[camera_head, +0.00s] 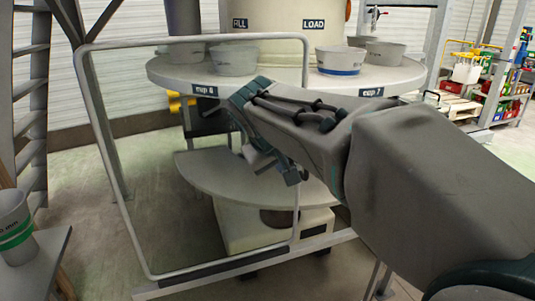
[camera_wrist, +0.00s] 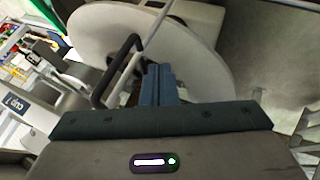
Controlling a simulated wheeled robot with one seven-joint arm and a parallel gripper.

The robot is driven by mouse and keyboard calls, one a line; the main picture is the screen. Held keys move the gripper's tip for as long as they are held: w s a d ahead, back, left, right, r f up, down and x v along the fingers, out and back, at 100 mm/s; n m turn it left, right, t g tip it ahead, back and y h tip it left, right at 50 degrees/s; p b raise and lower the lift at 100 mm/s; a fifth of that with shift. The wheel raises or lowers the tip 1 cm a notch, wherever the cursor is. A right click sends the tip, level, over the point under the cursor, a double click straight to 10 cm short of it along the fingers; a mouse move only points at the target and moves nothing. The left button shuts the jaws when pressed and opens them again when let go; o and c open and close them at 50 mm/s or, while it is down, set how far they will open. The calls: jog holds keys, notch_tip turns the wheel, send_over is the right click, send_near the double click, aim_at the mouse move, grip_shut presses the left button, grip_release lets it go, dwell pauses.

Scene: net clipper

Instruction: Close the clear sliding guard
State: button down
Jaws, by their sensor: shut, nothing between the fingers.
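The clear sliding guard (camera_head: 112,165) is a see-through panel in a rounded grey tube frame. In the head view it stands upright in front of the left part of the round machine, above a floor-level rail (camera_head: 250,264). My gripper (camera_head: 287,174) is near the frame's right side, and my arm hides part of that area. In the wrist view my gripper's fingers (camera_wrist: 158,85) are together and empty. A black bar handle (camera_wrist: 118,72) shows just left of the fingers; I cannot tell whether they touch it.
A round table (camera_head: 400,75) carries several cups, with labels "cup 6" and "cup 7" on its edge. A lower pale disc (camera_head: 215,175) sits beneath. A cup with a green band (camera_head: 14,228) stands on a side table at left. Shelves (camera_head: 505,90) stand at the back right.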

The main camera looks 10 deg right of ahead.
aim_at(302, 177)
jog(key=shift+w+d+f, duration=1.15)
jog(key=shift+w+d, duration=0.05)
jog(key=shift+d, duration=0.1)
jog(key=shift+w+d+f, duration=1.15)
jog(key=shift+d, duration=0.15)
